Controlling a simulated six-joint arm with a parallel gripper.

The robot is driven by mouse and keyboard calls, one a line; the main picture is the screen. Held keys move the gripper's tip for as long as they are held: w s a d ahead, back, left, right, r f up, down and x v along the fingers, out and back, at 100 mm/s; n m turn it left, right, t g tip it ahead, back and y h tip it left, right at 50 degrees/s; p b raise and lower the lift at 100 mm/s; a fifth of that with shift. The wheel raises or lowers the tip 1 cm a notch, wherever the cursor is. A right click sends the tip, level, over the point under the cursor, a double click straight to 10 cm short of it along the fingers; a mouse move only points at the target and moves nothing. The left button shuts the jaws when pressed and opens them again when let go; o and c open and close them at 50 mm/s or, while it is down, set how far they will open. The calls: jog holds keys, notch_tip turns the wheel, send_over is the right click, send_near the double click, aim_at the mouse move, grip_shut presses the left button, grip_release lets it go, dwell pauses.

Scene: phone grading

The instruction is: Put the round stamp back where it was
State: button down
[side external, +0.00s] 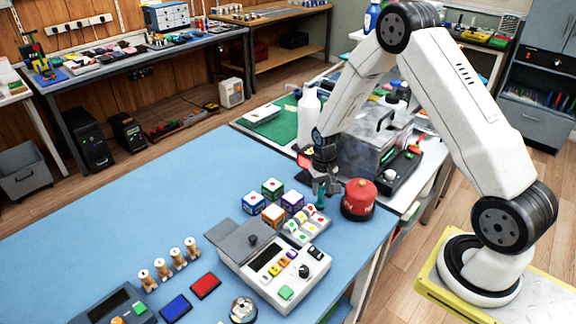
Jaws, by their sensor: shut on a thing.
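My gripper (325,188) points down over the right part of the blue table, just left of the red round canister (358,201). It is shut on a small teal-green upright piece (320,201), which looks like the round stamp. The fingers hide much of it, and I cannot tell whether its bottom touches the table. A small light tray (291,238) with several white pieces with coloured tops is just in front of the gripper.
Several coloured cubes (273,214) stand left of the gripper. A white device (256,287) with buttons and a raised grey lid is in front. The table's back left is clear.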

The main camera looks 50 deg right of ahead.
aim_at(321, 188)
jog(key=shift+f, duration=0.15)
jog(key=shift+c, duration=1.9)
grip_release()
notch_tip(321, 188, up, 12)
jog(key=shift+s+a, duration=0.1)
jog(key=s+a+r+n+t, duration=0.1)
jog(key=s+a+r+n, duration=0.1)
jog(key=s+a, duration=0.4)
jog(key=s+a+r+n+t, duration=0.1)
jog(key=s+a+n, duration=0.2)
jog(key=s+a, duration=0.3)
jog(key=shift+s+a+r+n, duration=0.3)
jog(key=shift+s+r, duration=0.05)
jog(key=shift+s, duration=0.25)
